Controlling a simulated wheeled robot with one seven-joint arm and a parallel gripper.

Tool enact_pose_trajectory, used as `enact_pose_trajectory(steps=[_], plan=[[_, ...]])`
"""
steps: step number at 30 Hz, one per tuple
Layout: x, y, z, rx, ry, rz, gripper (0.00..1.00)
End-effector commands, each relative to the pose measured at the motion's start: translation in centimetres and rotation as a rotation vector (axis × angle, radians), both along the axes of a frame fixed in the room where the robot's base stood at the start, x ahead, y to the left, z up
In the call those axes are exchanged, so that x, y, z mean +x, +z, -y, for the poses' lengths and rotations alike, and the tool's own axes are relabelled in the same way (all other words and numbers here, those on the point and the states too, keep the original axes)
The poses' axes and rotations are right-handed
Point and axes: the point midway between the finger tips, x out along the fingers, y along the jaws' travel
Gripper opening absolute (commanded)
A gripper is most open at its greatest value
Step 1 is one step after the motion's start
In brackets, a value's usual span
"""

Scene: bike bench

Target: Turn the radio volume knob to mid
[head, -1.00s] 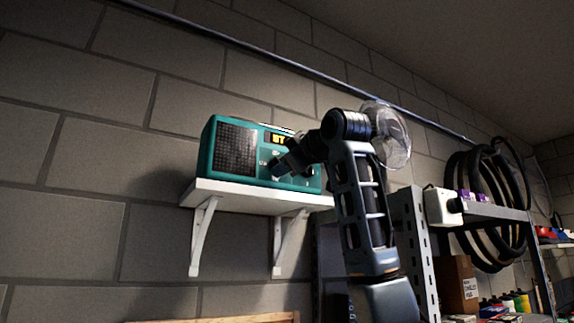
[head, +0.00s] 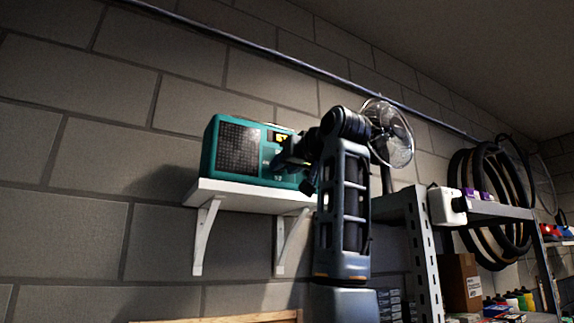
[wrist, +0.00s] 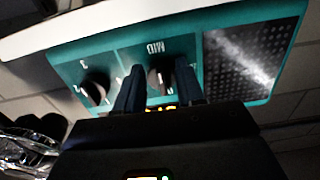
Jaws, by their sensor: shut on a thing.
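The teal radio (head: 212,150) has a dark speaker grille and a yellow display, and stands on a white wall shelf. In the wrist view the radio (wrist: 215,25) appears upside down. A dark round knob (wrist: 156,82) with a light mark sits between the two fingers of my gripper (wrist: 159,70). The word MID is printed beside this knob. The fingers are shut on the knob and hide its sides. A second dark knob (wrist: 95,90) with small figures around it is outside the fingers. In the head view my gripper (head: 282,160) is at the radio's front, and my arm covers its right part.
The white shelf (head: 250,196) rests on two brackets. A wire-caged fan (head: 390,135) stands right of my arm, close to it. A metal rack (head: 422,255) with a white box (head: 442,207) is further right, and tyres (head: 518,190) hang on the wall.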

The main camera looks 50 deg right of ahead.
Motion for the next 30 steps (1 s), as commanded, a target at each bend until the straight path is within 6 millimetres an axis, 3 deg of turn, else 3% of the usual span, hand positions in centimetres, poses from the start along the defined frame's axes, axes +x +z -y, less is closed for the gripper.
enact_pose_trajectory(steps=[19,20,27,30], plan=[[0.11,-0.37,0.03,0.053,-0.001,0.006,0.07],[0.11,-0.37,0.02,0.053,-0.001,0.006,0.39],[0.06,-0.19,-0.02,0.051,-0.001,0.01,0.62],[0.05,-0.13,-0.03,0.051,-0.001,0.011,0.63]])
